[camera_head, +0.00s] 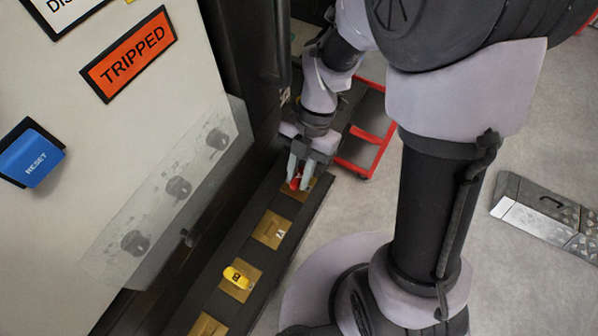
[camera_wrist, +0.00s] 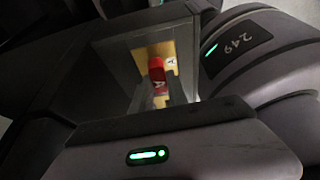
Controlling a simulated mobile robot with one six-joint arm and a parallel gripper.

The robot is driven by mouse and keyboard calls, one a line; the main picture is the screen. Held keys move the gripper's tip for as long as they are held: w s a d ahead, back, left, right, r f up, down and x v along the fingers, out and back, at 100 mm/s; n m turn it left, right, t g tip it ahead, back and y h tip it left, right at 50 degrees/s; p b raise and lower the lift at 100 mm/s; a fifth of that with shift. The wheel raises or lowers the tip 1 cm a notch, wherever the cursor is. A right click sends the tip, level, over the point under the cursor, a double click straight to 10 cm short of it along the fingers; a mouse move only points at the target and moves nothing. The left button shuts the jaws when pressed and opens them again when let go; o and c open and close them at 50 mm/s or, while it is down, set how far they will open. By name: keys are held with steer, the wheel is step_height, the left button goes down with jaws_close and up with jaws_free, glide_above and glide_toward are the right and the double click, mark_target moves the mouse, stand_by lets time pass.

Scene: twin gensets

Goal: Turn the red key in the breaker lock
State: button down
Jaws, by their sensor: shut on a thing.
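The red key (camera_head: 296,183) stands at a brass lock plate (camera_head: 303,194) near the far end of a dark ledge. My gripper (camera_head: 300,172) is shut on the red key from above. In the wrist view the red key (camera_wrist: 157,74) carries a white letter A and sits between the fingers of my gripper (camera_wrist: 160,98), in front of the brass plate (camera_wrist: 148,52). A small white tag with a mark shows on the plate beside the key. The keyhole is hidden behind the key and fingers.
More brass plates line the ledge (camera_head: 258,248), one with a yellow key (camera_head: 237,277). A cabinet panel at left has a blue RESET button (camera_head: 31,158), an orange TRIPPED sign (camera_head: 129,54) and a clear cover (camera_head: 165,195) over knobs. A red frame (camera_head: 368,135) stands behind.

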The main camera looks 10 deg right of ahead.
stand_by(0.4)
steer(key=shift+f+m+t+y+b, duration=0.3)
steer(key=shift+f+m+b, duration=0.05)
steer(key=shift+m+b, duration=0.7)
steer(key=m+t+b, duration=0.1)
steer(key=m+b, duration=0.1)
steer(key=m, duration=0.1)
steer(key=shift+m+y, duration=0.25)
steer(key=shift+y, duration=0.15)
steer(key=m+t+b, duration=0.2)
steer(key=m+b, duration=0.2)
steer(key=shift+m, duration=0.4)
steer(key=m+t+b, duration=0.1)
steer(key=m+b, duration=0.1)
steer(key=m, duration=0.2)
steer(key=shift+s+t, duration=0.1)
steer(key=shift+t, duration=0.3)
steer(key=m, duration=0.1)
steer(key=m+t, duration=0.1)
steer(key=m, duration=0.1)
steer(key=shift+r+h, duration=0.3)
steer(key=shift+r, duration=0.05)
steer(key=shift+m, duration=0.5)
